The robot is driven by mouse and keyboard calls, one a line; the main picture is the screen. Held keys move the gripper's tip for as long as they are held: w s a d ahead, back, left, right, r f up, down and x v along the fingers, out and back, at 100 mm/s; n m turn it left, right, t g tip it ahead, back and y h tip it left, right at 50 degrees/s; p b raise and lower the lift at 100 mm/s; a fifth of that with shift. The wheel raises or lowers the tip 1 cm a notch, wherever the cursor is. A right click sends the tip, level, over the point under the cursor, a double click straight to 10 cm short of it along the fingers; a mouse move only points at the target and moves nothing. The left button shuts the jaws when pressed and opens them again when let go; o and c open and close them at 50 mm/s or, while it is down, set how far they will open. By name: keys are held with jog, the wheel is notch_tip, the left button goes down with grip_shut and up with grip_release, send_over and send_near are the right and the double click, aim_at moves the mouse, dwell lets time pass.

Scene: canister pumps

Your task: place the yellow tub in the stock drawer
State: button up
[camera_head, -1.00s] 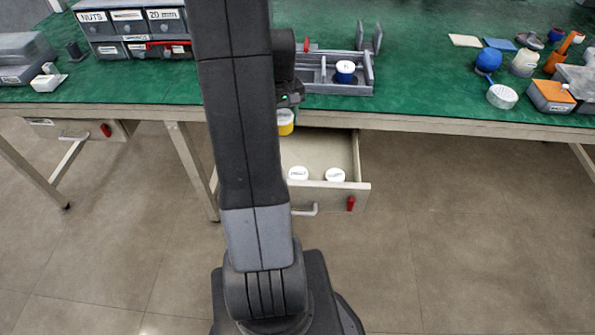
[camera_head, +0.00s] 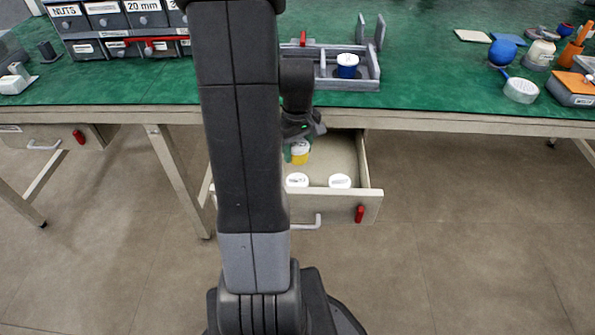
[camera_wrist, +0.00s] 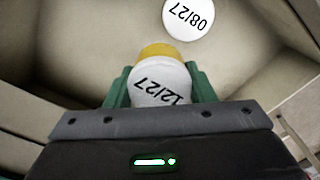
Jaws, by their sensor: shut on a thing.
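The yellow tub (camera_head: 300,157) has a white lid and shows at the back left inside the open stock drawer (camera_head: 371,194). My gripper (camera_head: 290,152) is lowered into the drawer and is partly hidden behind my arm in the head view. In the wrist view the tub (camera_wrist: 155,50) sits between the green fingers of my gripper (camera_wrist: 158,88), which are shut on it. Its lid reads 12/27. I cannot tell whether the tub's base touches the drawer floor.
Two white-lidded tubs (camera_head: 297,180) (camera_head: 340,181) stand near the drawer's front. One lid (camera_wrist: 188,17) reads 08/27 in the wrist view. The drawer's back right floor is clear. The green bench top (camera_head: 430,95) overhangs the drawer, with a grey tray (camera_head: 345,85) on it.

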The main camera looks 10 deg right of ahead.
aim_at(298, 144)
jog(key=shift+f+b, duration=0.8)
jog(key=shift+f, duration=2.7)
jog(key=shift+f, duration=0.15)
jog(key=o, duration=1)
notch_tip(298, 144, up, 12)
jog(key=p, duration=0.3)
jog(key=shift+r+p, duration=0.2)
jog(key=shift+p, duration=0.1)
